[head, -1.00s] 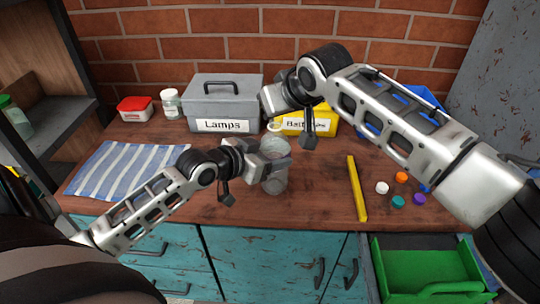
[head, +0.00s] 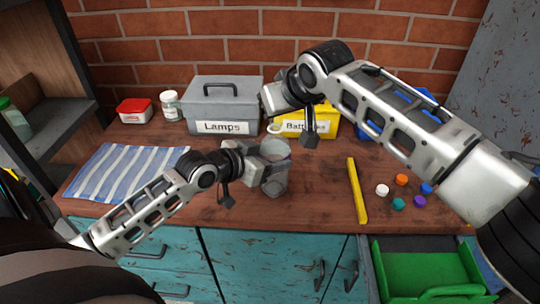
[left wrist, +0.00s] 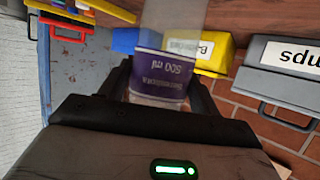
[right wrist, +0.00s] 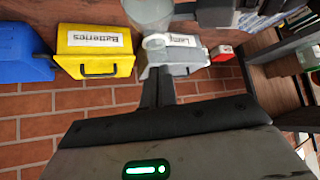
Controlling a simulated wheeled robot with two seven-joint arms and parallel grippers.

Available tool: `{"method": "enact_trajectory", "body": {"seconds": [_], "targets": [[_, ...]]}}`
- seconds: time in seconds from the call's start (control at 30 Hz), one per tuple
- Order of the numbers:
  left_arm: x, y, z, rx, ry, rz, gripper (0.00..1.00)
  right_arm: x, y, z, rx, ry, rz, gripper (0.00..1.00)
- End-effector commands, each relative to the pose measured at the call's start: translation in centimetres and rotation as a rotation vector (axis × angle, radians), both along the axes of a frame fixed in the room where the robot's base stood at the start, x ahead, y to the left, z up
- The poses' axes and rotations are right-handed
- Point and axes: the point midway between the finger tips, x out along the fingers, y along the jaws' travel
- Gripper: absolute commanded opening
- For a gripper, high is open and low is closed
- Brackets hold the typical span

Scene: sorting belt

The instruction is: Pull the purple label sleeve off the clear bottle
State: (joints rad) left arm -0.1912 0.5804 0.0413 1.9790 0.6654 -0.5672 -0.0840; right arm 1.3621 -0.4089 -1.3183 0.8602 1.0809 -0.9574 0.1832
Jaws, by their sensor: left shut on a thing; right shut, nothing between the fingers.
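The clear bottle (head: 276,178) stands out over the middle of the worktop in the head view, beside my left gripper (head: 262,168). In the left wrist view the bottle (left wrist: 172,18) rises between my left fingers. The purple label sleeve (left wrist: 165,73), marked 500 ml, wraps around it between those fingers. The left gripper is shut on the bottle at the label. The sleeve cannot be made out in the head view. In the right wrist view my right gripper (right wrist: 158,75) is shut and empty, with the clear bottle (right wrist: 150,14) just past its fingertips.
A grey Lamps box (head: 222,105) and a yellow Batteries bin (head: 322,124) stand at the back. A striped cloth (head: 125,172) lies left. A yellow bar (head: 357,190) and several caps (head: 401,180) lie right. A green drawer tray (head: 425,272) is open at front right.

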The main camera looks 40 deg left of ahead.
Motion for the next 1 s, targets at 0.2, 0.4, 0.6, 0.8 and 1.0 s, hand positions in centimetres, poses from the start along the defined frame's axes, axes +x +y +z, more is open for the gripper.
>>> {"method": "enact_trajectory", "body": {"seconds": [0.2,0.4,0.6,0.8,1.0], "targets": [[0.0,0.0,0.2,0.0,0.0,0.0,0.48,0.0,0.1,0.2,0.003,-0.002,0.002,0.0],[0.0,0.0,0.9,0.001,-0.001,0.0,0.48,0.0,0.1,0.2,0.004,-0.004,0.003,0.0],[0.0,0.0,1.5,0.001,-0.001,0.0,0.48,0.0,0.1,0.3,0.004,-0.004,0.003,0.0],[0.0,0.0,2.1,0.001,-0.001,0.0,0.48,0.0,0.1,0.3,0.005,-0.004,0.003,0.0],[0.0,0.0,2.7,0.001,-0.001,0.0,0.48,0.0,0.1,0.3,0.005,-0.004,0.003,0.0]]}}
